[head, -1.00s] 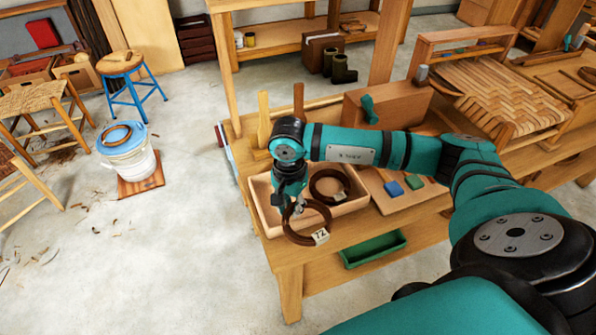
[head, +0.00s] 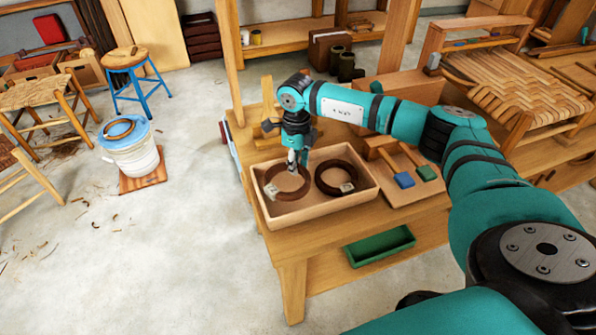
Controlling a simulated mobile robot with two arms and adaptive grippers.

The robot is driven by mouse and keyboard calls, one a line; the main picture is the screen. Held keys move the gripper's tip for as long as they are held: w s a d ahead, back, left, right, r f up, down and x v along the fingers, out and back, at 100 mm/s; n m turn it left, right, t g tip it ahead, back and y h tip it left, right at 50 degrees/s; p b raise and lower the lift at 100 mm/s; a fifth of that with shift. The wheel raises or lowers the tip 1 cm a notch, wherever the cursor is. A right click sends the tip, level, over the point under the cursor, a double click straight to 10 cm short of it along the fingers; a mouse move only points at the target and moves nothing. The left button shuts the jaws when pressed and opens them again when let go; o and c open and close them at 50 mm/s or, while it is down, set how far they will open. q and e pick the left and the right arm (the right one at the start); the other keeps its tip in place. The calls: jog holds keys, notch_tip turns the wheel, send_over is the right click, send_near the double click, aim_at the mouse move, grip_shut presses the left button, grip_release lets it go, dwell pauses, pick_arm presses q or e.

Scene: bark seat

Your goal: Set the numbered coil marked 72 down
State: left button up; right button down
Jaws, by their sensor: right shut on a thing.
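My right gripper (head: 297,167) points down over the left part of a shallow wooden tray (head: 325,208) on the workbench. It is shut on the far side of a dark brown coil (head: 289,199), which is inside the tray or just above its floor; I cannot tell if it touches. This coil's pale tag is at its left and its number is too small to read now; a moment ago it read 72. A second brown coil (head: 331,190) with a pale tag lies beside it on the right in the tray. My left gripper is not in view.
Right of the tray, a board (head: 420,190) holds a blue block (head: 404,180) and a green block (head: 426,173). A green bin (head: 380,246) is on the lower shelf. A lidded white bucket (head: 130,155) with a ring on top stands on the floor at left.

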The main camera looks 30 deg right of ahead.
jog(key=shift+f, duration=1.8)
jog(key=shift+f, duration=0.1)
jog(key=c, duration=1.2)
grip_release()
notch_tip(320, 180, up, 12)
jog(key=shift+r+b, duration=0.15)
jog(key=shift+b, duration=0.3)
